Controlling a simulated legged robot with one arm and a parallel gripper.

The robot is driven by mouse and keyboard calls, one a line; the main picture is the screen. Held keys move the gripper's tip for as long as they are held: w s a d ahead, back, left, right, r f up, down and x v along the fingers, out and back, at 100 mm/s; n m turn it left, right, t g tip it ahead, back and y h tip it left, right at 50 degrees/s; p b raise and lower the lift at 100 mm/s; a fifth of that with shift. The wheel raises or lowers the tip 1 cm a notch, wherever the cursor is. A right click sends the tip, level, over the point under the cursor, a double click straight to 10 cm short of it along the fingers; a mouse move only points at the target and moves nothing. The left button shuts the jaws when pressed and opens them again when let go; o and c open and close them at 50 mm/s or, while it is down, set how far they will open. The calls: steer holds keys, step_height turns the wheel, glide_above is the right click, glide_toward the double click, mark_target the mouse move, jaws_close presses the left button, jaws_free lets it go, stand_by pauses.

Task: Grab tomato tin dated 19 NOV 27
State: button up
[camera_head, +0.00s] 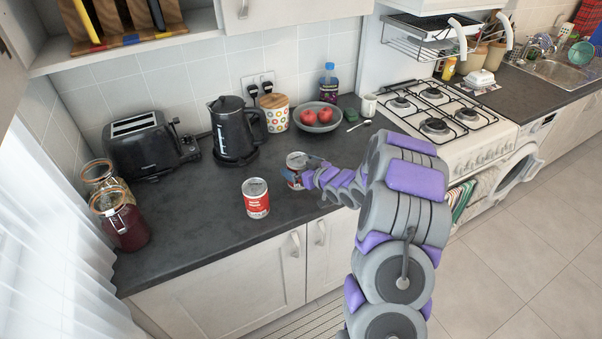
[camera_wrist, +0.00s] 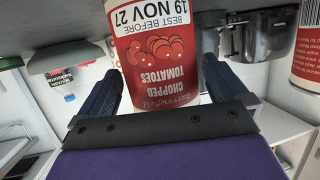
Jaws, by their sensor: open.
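A red tomato tin (camera_wrist: 165,55) fills the middle of the wrist view, which is upside down; its white label reads BEST BEFORE 19 NOV 27 and its print CHOPPED TOMATOES. My gripper (camera_wrist: 163,88) is open, with one dark finger on each side of this tin; I cannot tell whether either touches it. In the head view this tin (camera_head: 296,160) stands upright on the counter, partly hidden by my gripper (camera_head: 306,174). A second red and white tin (camera_head: 256,198) stands to its left, nearer the counter's front edge; part of it shows in the wrist view (camera_wrist: 307,50), its date not visible.
On the dark counter (camera_head: 200,235), a black kettle (camera_head: 232,135), patterned canister (camera_head: 275,115) and bowl of red fruit (camera_head: 318,127) stand behind the tins. A toaster (camera_head: 145,145) and two jars (camera_head: 120,220) are left. A gas hob (camera_head: 435,115) is right. The front-left counter is clear.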

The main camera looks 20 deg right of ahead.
steer(key=shift+a+r, duration=0.1)
steer(key=shift+a, duration=0.65)
steer(key=shift+c, duration=1.4)
steer(key=shift+a, duration=0.1)
steer(key=shift+c, duration=0.9)
steer(key=shift+d, duration=0.8)
steer(key=c, duration=0.7)
steer(key=shift+a, duration=0.4)
steer(key=shift+c, duration=0.6)
steer(key=shift+a, duration=0.15)
